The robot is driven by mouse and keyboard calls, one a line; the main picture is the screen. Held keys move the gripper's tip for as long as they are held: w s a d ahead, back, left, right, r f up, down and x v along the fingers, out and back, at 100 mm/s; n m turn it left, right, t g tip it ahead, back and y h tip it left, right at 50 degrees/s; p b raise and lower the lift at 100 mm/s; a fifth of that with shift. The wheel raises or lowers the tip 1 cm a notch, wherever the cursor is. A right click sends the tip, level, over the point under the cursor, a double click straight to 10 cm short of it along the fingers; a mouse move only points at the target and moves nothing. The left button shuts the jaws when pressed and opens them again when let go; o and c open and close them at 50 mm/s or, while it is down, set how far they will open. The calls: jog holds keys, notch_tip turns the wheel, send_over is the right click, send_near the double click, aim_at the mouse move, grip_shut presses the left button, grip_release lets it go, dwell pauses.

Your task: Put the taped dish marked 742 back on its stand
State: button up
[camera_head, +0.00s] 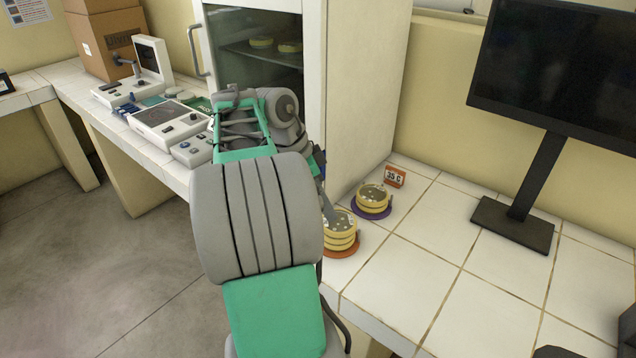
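One stack of yellow-rimmed dishes (341,242) stands on an orange round stand (343,253) at the near left of the white tiled bench. A second, shorter stack of yellow-rimmed dishes (373,197) stands on a purple round stand (371,212) just behind it to the right. No number can be read on any dish, so I cannot tell which is 742. My gripper (329,208) is mostly hidden behind my arm. A grey finger shows at the upper left of the orange-stand stack; I cannot tell whether it touches or holds a dish.
A white incubator cabinet (367,80) with a glass front stands behind my arm, with yellow dishes (262,43) on its shelf. A small orange sign (394,177) reads 35 C. A monitor (513,218) stands on the right. Bench tiles between are clear. Instruments (170,121) fill the left bench.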

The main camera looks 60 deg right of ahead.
jog(key=w+a+n+t, duration=0.2)
jog(key=w+a+n, duration=0.45)
jog(key=a, duration=0.35)
jog(key=w+a+n+t, duration=0.2)
jog(key=w+a+n, duration=0.4)
jog(key=a+n, duration=0.3)
jog(key=s+a+f+n+t+y, duration=0.1)
jog(key=a+f+n, duration=0.1)
jog(key=a+n, duration=0.4)
jog(key=s+a+f+n+t+y+p, duration=0.1)
jog(key=a+n, duration=0.4)
jog(key=a, duration=1)
notch_tip(320, 180, down, 3)
jog(key=shift+s+a+r+n+y, duration=0.15)
jog(key=shift+s+a+n+y, duration=0.2)
jog(key=shift+s+y, duration=0.25)
